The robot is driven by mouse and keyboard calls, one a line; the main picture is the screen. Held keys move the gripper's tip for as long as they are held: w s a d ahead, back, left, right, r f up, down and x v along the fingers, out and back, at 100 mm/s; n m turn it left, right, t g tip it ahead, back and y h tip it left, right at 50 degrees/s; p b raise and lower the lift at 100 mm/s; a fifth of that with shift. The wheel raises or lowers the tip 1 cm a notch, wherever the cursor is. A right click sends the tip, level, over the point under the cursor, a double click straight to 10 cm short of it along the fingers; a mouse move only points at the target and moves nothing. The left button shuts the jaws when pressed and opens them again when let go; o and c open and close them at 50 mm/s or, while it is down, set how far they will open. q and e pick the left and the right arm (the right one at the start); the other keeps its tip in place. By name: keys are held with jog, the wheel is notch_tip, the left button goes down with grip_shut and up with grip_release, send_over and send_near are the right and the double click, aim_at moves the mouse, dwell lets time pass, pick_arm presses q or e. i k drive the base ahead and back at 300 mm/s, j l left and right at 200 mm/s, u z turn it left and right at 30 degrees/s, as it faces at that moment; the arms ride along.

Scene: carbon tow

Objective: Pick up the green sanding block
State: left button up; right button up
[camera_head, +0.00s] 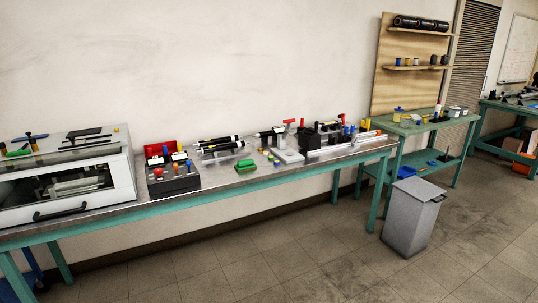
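A green sanding block (246,165) lies on the long workbench (225,181), near the middle of its length and close to the front edge. It sits to the right of a dark tool caddy and in front of some black cylinders. Another green item (18,153) lies on top of the white machine at the far left; I cannot tell what it is. Neither of my grippers shows in the head view.
On the bench are a white machine (110,184), the caddy (173,184), black cylinders (222,144) and a grey fixture (289,156). A grey bin (410,222) stands at the bench's right end. The floor in front is clear.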

aim_at(242, 166)
jog(key=i+z, duration=0.2)
jog(key=i, duration=1)
